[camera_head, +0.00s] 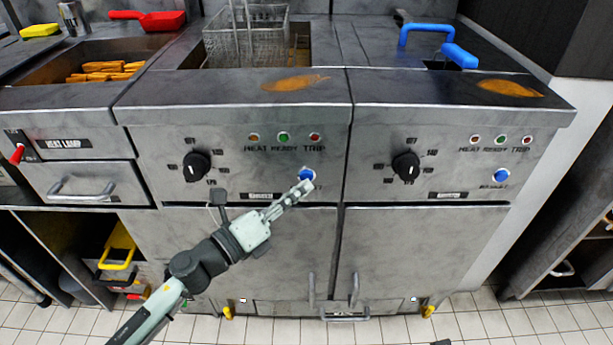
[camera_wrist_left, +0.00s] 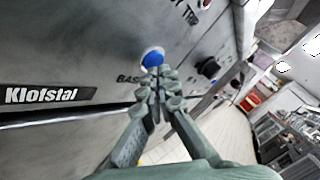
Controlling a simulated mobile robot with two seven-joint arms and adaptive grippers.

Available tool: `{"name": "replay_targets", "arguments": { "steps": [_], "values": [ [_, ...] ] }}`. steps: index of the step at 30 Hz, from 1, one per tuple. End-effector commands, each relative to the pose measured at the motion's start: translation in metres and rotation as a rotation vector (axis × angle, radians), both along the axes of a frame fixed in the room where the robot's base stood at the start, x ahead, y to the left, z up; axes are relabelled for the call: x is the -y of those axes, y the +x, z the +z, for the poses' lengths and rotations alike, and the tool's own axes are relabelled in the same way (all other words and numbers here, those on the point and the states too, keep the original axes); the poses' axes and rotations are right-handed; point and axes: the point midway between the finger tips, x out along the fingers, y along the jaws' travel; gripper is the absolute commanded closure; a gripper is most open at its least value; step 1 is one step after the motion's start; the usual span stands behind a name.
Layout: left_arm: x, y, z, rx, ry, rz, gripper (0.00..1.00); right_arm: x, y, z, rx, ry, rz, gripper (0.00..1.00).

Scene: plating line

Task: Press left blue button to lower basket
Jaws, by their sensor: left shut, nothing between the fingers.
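The left blue button (camera_head: 307,174) sits on the left fryer's front panel, below its trip light. My left gripper (camera_head: 302,186) is shut and empty, with its fingertips right at the button in the head view. In the left wrist view the blue button (camera_wrist_left: 153,57) shows just beyond the closed fingertips (camera_wrist_left: 156,78). I cannot tell whether they touch it. The wire basket (camera_head: 247,40) is at the left fryer's well, standing above the counter top. My right gripper is not in view.
A second blue button (camera_head: 502,175) is on the right fryer panel. Black knobs (camera_head: 197,166) and (camera_head: 406,166) stick out from the panels. Blue handles (camera_head: 427,34) lie at the right fryer's top. A heat lamp bay with fries (camera_head: 104,71) is at left.

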Motion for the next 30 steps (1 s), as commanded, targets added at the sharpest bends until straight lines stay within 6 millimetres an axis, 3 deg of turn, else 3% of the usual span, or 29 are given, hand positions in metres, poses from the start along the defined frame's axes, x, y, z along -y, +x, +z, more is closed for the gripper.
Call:
{"name": "replay_targets", "arguments": {
  "steps": [5,21,30],
  "values": [
    [0.0,-0.003,-0.001,-0.001,0.0,-0.001,1.0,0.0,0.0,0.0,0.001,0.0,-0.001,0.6],
    [0.0,-0.055,-0.001,-0.002,0.0,-0.002,1.0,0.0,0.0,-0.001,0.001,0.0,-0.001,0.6],
    [0.0,-0.061,0.0,0.0,0.001,-0.001,1.0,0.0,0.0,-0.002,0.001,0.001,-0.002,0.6]
  ]
}}
